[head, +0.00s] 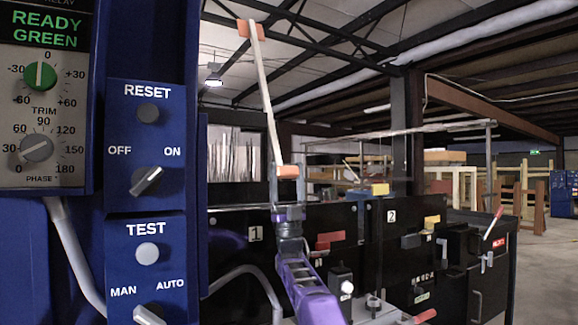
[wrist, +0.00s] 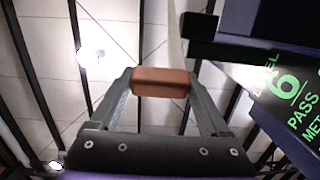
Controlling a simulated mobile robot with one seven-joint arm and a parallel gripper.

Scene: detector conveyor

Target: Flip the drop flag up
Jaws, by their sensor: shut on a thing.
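A long pale bar, which looks to be the drop flag (head: 264,95), stands nearly upright in the head view, its top leaning left. It has an orange piece at its upper end and an orange block (head: 288,171) at its lower end. My gripper (head: 288,190) is below it, pointing up, with its fingers at the lower orange block. In the wrist view, my gripper (wrist: 158,88) is shut on that orange block (wrist: 160,82). The pale bar (wrist: 175,40) runs up behind it. What the upper end attaches to is not clear.
A blue control panel (head: 146,190) with knobs and buttons stands close on the left. Black cabinets (head: 400,260) with coloured tags and levers stand behind my arm. In the wrist view, a dark box and a green-lettered display (wrist: 290,95) are close on the right.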

